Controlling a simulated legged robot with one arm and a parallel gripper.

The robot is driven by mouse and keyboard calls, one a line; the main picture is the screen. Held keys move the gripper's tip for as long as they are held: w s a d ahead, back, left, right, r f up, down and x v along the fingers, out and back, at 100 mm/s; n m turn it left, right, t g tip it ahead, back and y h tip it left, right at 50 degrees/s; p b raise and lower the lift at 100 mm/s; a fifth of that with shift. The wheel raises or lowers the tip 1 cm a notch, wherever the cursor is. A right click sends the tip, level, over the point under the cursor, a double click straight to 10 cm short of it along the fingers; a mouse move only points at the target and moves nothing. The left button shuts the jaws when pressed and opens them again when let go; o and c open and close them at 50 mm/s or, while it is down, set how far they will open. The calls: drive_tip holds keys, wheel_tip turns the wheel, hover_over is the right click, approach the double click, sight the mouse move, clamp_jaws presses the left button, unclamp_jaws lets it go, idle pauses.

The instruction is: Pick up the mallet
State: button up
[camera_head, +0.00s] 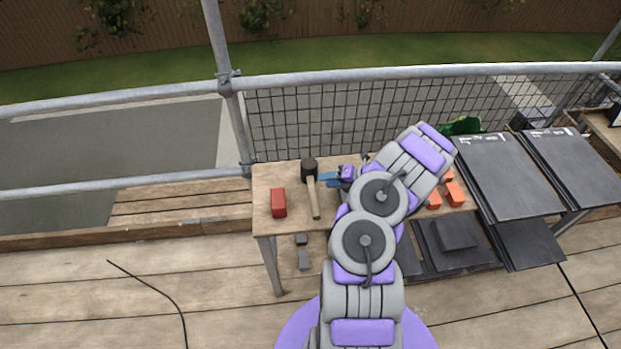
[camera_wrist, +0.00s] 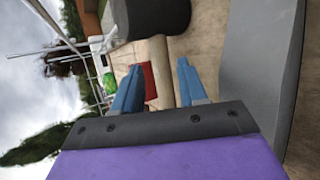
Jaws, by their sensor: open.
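The mallet lies on the wooden table (camera_head: 262,193); its black head (camera_head: 309,166) is toward the back and its pale handle (camera_head: 315,202) points to the front. My gripper (camera_head: 322,179) comes in from the right, with its blue fingers beside the handle just below the head. In the wrist view my gripper (camera_wrist: 159,65) is open, and the handle (camera_wrist: 162,68) shows in the gap between the fingers. The dark head (camera_wrist: 157,16) is at the top there. Whether the fingers touch the handle, I cannot tell.
A red block (camera_head: 278,203) lies left of the mallet. Orange pieces (camera_head: 453,193) lie at the table's right end, beyond my arm. Dark slates (camera_head: 507,175) stand right of the table. A metal rail (camera_head: 400,73) with mesh runs behind.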

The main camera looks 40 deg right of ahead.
sight(311, 185)
drive_tip(key=shift+x, duration=1)
drive_tip(key=shift+w+a+f+b, duration=0.1)
drive_tip(key=shift+w+a+b, duration=0.15)
drive_tip(key=shift+a, duration=0.2)
drive_tip(key=x, duration=0.1)
drive_tip(key=b+x, duration=0.2)
drive_tip(key=x, duration=0.1)
drive_tip(key=shift+s+a+f, duration=0.3)
drive_tip(key=shift+w+f, duration=0.15)
drive_tip(key=shift+w, duration=0.1)
drive_tip(key=shift+d, duration=0.1)
drive_tip(key=shift+a, duration=0.25)
drive_tip(key=c, duration=0.4)
clamp_jaws()
drive_tip(key=shift+d, duration=0.1)
